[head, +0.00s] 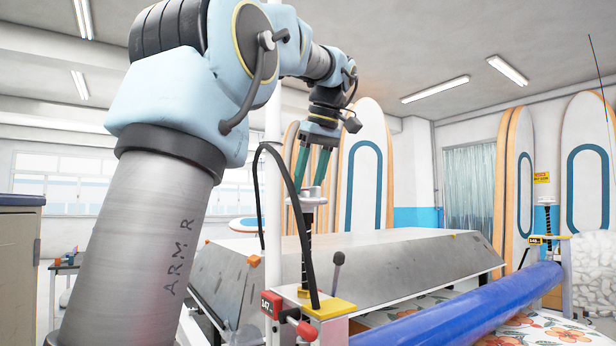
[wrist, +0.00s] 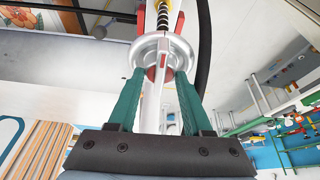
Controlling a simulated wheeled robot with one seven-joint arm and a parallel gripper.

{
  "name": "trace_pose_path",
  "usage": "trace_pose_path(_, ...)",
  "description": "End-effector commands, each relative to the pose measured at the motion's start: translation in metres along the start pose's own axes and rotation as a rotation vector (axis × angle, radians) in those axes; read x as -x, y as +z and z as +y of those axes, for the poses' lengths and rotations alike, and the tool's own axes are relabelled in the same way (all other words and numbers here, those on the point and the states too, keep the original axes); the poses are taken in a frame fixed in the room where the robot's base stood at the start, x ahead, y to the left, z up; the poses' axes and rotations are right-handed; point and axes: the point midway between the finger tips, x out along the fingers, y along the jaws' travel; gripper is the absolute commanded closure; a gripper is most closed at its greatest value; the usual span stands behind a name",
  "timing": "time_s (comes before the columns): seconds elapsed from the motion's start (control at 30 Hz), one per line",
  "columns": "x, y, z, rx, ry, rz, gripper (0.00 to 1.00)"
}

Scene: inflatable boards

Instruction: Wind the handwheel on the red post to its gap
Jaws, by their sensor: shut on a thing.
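The handwheel (head: 313,201) is a silver wheel on top of a dark threaded screw (head: 307,240) in the head view. It shows larger as a round silver rim (wrist: 150,45) in the wrist view. The red post's end piece carries a red readout box marked 147 (head: 271,304) and a yellow plate (head: 329,308) at the screw's foot. My gripper (head: 313,190) points down from above with its teal fingers on both sides of the wheel's hub, shut on it. Its fingertips also show in the wrist view (wrist: 160,76). The gap under the screw cannot be made out.
A long blue roller (head: 450,312) runs right to a second post with a yellow readout marked 148 (head: 535,241). A black hose (head: 297,205) arches close beside the handwheel. A grey metal bench (head: 400,268) lies behind; boards (head: 366,170) stand at the back.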

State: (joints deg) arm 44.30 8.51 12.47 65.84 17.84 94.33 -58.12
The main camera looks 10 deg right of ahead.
Motion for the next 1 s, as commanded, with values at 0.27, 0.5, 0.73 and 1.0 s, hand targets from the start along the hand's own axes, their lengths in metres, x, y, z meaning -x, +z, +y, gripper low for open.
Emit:
trace_pose_path(0.27,-0.0004,0.0001,0.0013,0.149,-0.068,-0.002,1.0)
trace_pose_path(0.5,-0.0021,0.0007,0.0016,0.215,-0.096,-0.003,1.0)
trace_pose_path(0.73,-0.0032,0.0011,0.0013,0.23,-0.103,-0.004,1.0)
trace_pose_path(1.0,-0.0038,0.0014,0.0012,0.228,-0.104,-0.005,0.47)
